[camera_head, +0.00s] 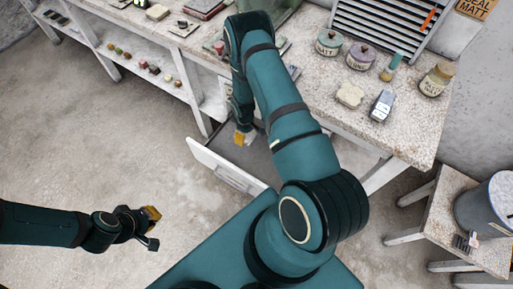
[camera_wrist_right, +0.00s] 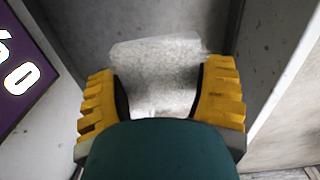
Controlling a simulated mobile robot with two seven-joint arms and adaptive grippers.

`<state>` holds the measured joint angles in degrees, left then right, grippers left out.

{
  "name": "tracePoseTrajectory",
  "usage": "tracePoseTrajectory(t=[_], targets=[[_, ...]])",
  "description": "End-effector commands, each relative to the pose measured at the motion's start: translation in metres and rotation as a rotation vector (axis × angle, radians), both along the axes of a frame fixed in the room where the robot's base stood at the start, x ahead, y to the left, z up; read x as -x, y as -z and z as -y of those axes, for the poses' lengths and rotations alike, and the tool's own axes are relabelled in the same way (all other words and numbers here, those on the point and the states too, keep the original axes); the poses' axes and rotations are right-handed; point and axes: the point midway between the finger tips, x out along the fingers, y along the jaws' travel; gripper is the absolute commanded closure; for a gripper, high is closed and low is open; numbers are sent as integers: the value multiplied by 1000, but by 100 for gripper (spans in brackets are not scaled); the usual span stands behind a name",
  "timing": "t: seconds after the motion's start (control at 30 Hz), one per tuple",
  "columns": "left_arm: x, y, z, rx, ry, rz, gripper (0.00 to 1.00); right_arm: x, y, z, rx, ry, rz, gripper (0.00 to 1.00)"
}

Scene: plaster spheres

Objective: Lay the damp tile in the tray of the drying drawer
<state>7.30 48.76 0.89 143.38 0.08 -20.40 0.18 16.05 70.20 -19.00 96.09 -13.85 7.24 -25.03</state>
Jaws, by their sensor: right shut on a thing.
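My right gripper (camera_head: 243,138) is down over the pulled-out drying drawer (camera_head: 228,173), between its white front and the bench. In the right wrist view, its yellow fingers (camera_wrist_right: 160,103) are shut on the damp tile (camera_wrist_right: 157,62), a pale grey, speckled slab that reaches out past the fingertips. Grey drawer walls and floor surround the tile there; I cannot tell whether it touches the tray floor. The lower part of the tile is hidden by my gripper. My left gripper (camera_head: 151,228) is open and empty above the floor at lower left.
The bench top holds jars (camera_head: 361,57), a sponge-like block (camera_head: 349,95) and a small grey device (camera_head: 382,105). A side table (camera_head: 450,222) with a grey bucket (camera_head: 487,207) stands at right. A purple panel with white marks (camera_wrist_right: 22,75) shows in the wrist view. The floor at left is clear.

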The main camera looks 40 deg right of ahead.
Motion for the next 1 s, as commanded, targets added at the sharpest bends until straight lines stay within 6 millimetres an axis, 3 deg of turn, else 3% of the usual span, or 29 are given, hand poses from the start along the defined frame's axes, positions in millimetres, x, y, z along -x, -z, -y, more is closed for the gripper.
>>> tracePoseTrajectory(t=[0.03, 0.1, 0.33, 0.5, 1.0], targets=[[1, 5, 0, 0, 1, -1, 100, 7, 21, 6, -4, -7, -2, 68], [1, 8, 0, 0, 2, -2, 100, 14, 41, 12, -8, -21, -2, 68], [2, 14, 0, 1, 5, -4, 100, 32, 84, 24, -14, -53, 3, 68], [2, 15, 0, 1, 5, -4, 100, 36, 92, 26, -16, -61, 5, 68], [1, 21, 0, 1, 4, -3, 100, 37, 93, 26, -19, -61, 5, 68]])
